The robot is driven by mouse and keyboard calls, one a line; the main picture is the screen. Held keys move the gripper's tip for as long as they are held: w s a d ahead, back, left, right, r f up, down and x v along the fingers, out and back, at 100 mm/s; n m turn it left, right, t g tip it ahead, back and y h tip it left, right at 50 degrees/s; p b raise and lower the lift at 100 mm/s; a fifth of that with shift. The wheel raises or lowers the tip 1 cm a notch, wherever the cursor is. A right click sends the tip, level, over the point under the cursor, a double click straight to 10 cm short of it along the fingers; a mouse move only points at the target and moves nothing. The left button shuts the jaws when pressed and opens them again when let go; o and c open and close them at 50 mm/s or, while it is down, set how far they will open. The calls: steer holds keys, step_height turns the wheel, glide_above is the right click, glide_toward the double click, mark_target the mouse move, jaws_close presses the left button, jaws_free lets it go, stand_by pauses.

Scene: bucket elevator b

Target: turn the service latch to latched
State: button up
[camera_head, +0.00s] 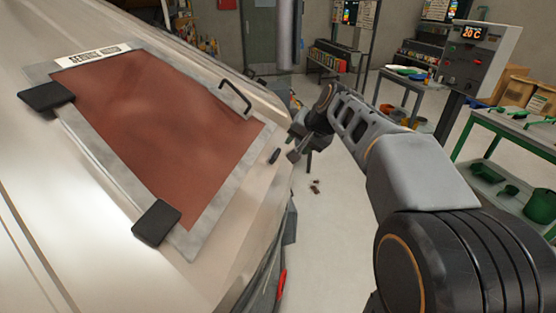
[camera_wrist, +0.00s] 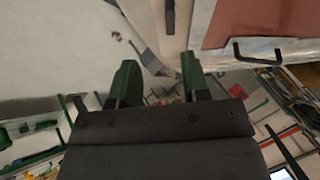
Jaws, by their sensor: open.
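A small dark latch-like piece (camera_head: 274,156) sits on the pale metal housing, just beyond the lower right edge of the reddish-brown hatch panel (camera_head: 150,120). I take it for the service latch; its setting is too small to read. A dark piece at the top of the wrist view (camera_wrist: 170,15) may be the same latch. My gripper (camera_head: 300,146) is just right of the latch, apart from it as far as I can tell. In the wrist view its two green-tipped fingers (camera_wrist: 158,72) stand apart with nothing between them.
The hatch has a black handle (camera_head: 236,97) and two black hinge blocks (camera_head: 47,97). A control box (camera_head: 472,55) reading 20°C stands at the back right. A green-framed table (camera_head: 515,130) is at the right. The grey floor (camera_head: 325,215) beside the housing is mostly clear.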

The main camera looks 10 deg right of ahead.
steer(key=m, duration=0.1)
glide_toward(279, 151)
steer(key=p+x, duration=0.1)
steer(key=x, duration=0.9)
steer(key=shift+a, duration=0.1)
steer(key=shift+t+y, duration=0.3)
jaws_close()
